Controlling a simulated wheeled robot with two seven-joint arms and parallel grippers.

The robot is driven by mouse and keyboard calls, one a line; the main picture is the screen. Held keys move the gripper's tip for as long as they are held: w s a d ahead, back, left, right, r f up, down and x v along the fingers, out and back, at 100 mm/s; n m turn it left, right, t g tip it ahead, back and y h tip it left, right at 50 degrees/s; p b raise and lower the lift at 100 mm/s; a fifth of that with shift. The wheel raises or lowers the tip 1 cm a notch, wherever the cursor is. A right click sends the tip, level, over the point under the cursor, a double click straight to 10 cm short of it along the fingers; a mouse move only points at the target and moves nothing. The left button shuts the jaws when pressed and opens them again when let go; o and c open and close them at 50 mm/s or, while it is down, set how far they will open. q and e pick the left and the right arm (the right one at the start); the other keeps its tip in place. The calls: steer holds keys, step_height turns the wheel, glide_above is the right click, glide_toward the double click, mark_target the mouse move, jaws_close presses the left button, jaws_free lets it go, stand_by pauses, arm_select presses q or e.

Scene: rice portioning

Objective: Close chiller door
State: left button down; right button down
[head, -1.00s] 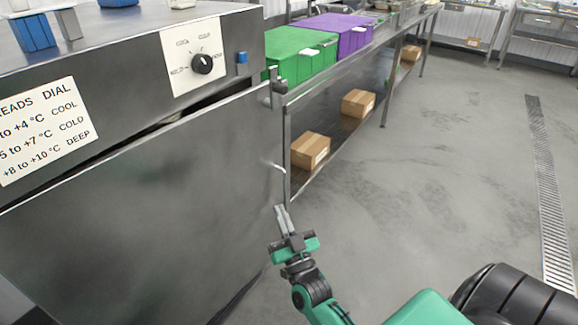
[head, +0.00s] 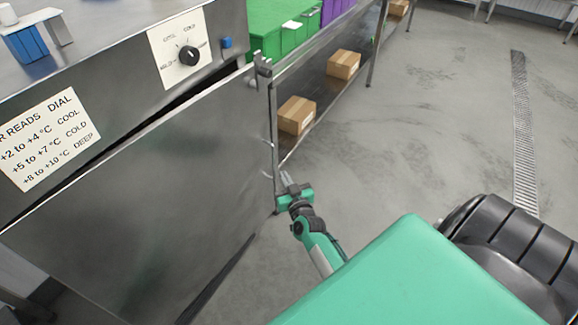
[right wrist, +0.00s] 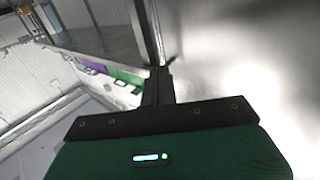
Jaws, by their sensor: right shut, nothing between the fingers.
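The chiller door (head: 150,205) is a large steel panel on the front of the steel chiller (head: 105,60). A dark gap runs along its top edge, so it stands slightly ajar. A steel latch piece (head: 262,66) sits at its upper right corner. My right gripper (head: 288,180) is shut and empty beside the door's right edge, below the curved handle (head: 267,152). I cannot tell whether it touches the door. The right wrist view shows the shut fingers (right wrist: 158,85) close to a bright steel surface (right wrist: 240,60). My left gripper is out of view.
A dial (head: 188,55) and a temperature label (head: 48,140) are on the chiller front. A steel bench with green bins (head: 280,30) and cardboard boxes (head: 297,115) stands behind on the right. The floor (head: 430,150) with a drain grate (head: 523,130) is clear.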

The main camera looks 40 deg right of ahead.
mark_target(274, 155)
steer(key=x, duration=0.7)
steer(key=shift+w+d, duration=0.1)
steer(key=shift+w, duration=0.2)
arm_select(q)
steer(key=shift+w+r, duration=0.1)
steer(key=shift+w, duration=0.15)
arm_select(e)
steer(key=shift+w, duration=0.2)
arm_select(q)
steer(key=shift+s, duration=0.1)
